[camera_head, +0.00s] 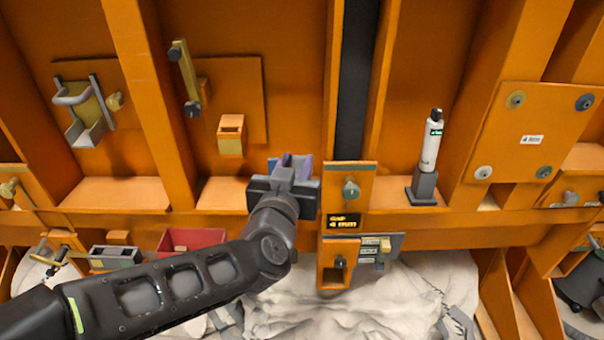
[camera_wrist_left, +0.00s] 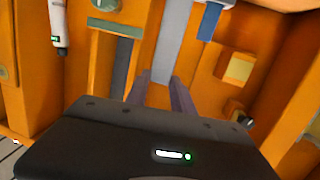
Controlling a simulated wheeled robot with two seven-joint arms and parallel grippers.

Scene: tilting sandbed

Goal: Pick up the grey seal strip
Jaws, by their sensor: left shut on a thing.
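The grey seal strip (camera_wrist_left: 174,42) shows in the left wrist view as a long, flat, light grey band. It runs from the top edge down between the two fingers of my left gripper (camera_wrist_left: 161,92). My left gripper is shut on it. In the head view my left gripper (camera_head: 291,165) is in front of the orange frame, just left of the post with the green-topped bracket (camera_head: 348,172). There the gripper and arm hide most of the strip. My right gripper is in neither view.
A white cylinder (camera_head: 430,145) stands in a dark holder to the right. A dark vertical band (camera_head: 356,80) runs above the bracket. A red tray (camera_head: 192,238) sits below left. Orange ribs and small latches surround the gripper; pale cloth-like material (camera_head: 375,300) lies below.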

